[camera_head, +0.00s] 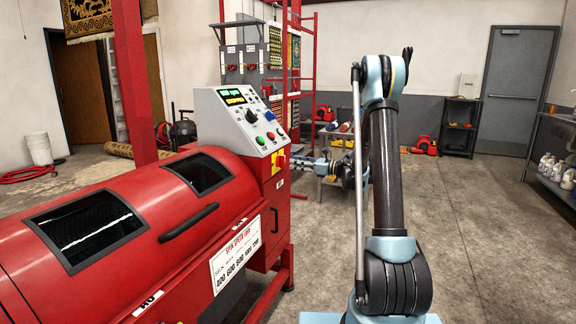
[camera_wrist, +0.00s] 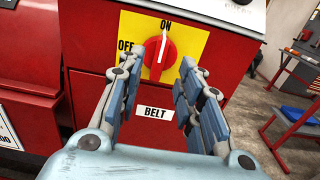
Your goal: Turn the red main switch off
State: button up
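The red main switch (camera_wrist: 158,58) is a round knob on a yellow plate (camera_wrist: 193,42) in the wrist view. Its white pointer line points up at ON; OFF is marked on the left of the plate. My gripper (camera_wrist: 169,60) is open, with one finger on each side of the knob in the picture.
A label reading BELT (camera_wrist: 155,113) is below the plate. The control panel (camera_head: 245,120) with buttons and a lit display sits above the switch. A red-framed table (camera_wrist: 303,128) stands at the right in the wrist view. Open concrete floor (camera_head: 490,225) lies to the right.

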aim_at(282, 162)
jog(key=shift+x, duration=2.55)
jog(key=shift+c, duration=0.3)
grip_shut()
